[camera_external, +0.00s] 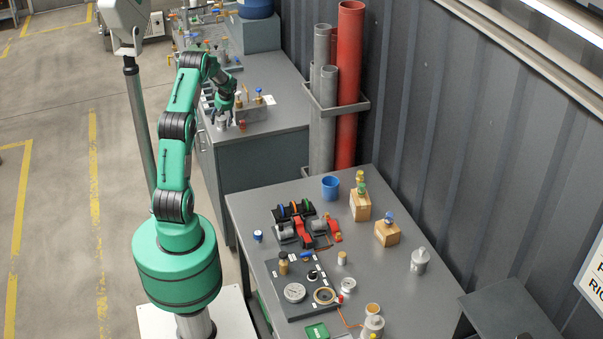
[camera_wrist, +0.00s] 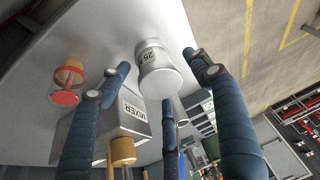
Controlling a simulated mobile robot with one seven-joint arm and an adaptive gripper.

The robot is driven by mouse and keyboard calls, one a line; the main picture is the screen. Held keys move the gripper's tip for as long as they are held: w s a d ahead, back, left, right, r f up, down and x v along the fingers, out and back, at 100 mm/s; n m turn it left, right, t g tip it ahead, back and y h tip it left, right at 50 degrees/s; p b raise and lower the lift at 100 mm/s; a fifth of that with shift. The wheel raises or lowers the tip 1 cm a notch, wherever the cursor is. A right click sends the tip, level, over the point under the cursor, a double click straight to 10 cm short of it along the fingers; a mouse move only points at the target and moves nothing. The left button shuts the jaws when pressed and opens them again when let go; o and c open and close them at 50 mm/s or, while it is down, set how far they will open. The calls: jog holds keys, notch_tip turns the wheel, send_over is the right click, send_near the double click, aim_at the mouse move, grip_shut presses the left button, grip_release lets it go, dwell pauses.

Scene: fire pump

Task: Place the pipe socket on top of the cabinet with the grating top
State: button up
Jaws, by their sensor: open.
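A silver-grey cylindrical piece with a "25" label, probably the pipe socket (camera_wrist: 158,80), stands on the far grey bench in the wrist view. My gripper (camera_wrist: 165,82) is open, with its blue fingers spread around this piece; I cannot tell whether any finger touches it. In the external view my gripper (camera_external: 225,107) is low over the bench's near left corner, above a small silver piece (camera_external: 222,122). No grating top is clearly visible, so I cannot identify the cabinet.
A box marked "MIXER" (camera_wrist: 125,112) and a red-and-yellow fitting (camera_wrist: 68,82) stand close to my fingers. The near table (camera_external: 400,290) carries gauges, valves and boxes. Tall grey and red pipes (camera_external: 349,85) stand against the wall. A dark grey surface (camera_external: 510,308) is at lower right.

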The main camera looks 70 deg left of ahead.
jog(key=p+v, duration=0.1)
jog(key=v, duration=1.1)
jog(key=shift+r, duration=0.1)
dwell(0.9)
